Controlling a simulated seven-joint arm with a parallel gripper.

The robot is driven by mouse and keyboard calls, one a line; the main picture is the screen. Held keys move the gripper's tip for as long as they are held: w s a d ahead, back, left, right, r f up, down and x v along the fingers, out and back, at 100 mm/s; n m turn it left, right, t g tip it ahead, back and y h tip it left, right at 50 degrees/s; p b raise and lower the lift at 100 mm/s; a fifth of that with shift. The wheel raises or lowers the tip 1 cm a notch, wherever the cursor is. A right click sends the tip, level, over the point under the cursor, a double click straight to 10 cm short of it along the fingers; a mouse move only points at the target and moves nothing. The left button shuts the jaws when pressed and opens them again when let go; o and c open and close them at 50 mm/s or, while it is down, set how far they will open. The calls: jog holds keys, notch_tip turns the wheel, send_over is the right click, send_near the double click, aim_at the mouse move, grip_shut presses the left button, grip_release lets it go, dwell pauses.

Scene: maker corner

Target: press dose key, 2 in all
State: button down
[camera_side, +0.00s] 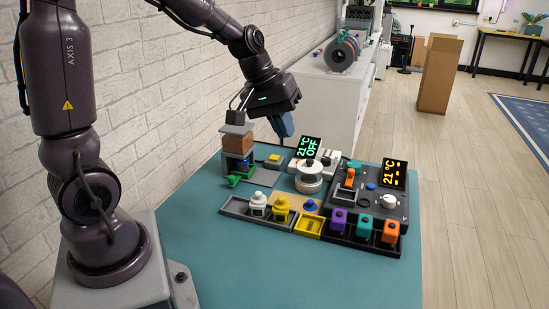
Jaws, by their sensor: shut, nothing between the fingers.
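My gripper (286,129) points down with its blue-grey fingers together and empty. In the picture it hangs above and a little right of a yellow key (274,158) on a grey base. A gap shows between the fingertips and that key. The dispenser (238,141) with a brown block on top, a blue part inside and a green piece at its foot stands just left of the key. I cannot read a label, so which part is the dose key is not certain.
Right of the key are a white round device (309,178) with a green "21 °C OFF" display (308,148) and a dark panel (369,196) with an orange display (394,173). Trays of white, yellow, purple, teal and orange containers line the front. The teal tabletop (300,272) in front is clear.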

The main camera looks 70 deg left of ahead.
jog(key=w+a+f+n+t, duration=0.2)
jog(key=w+a+f+n, duration=0.3)
jog(key=w+a+n, duration=0.25)
jog(key=n+y, duration=0.9)
jog(key=n, duration=1.2)
send_over(276, 157)
notch_tip(276, 157, down, 9)
jog(key=shift+s, duration=0.1)
jog(key=shift+f, duration=4.3)
jog(key=shift+f, duration=0.1)
jog(key=shift+f, duration=0.35)
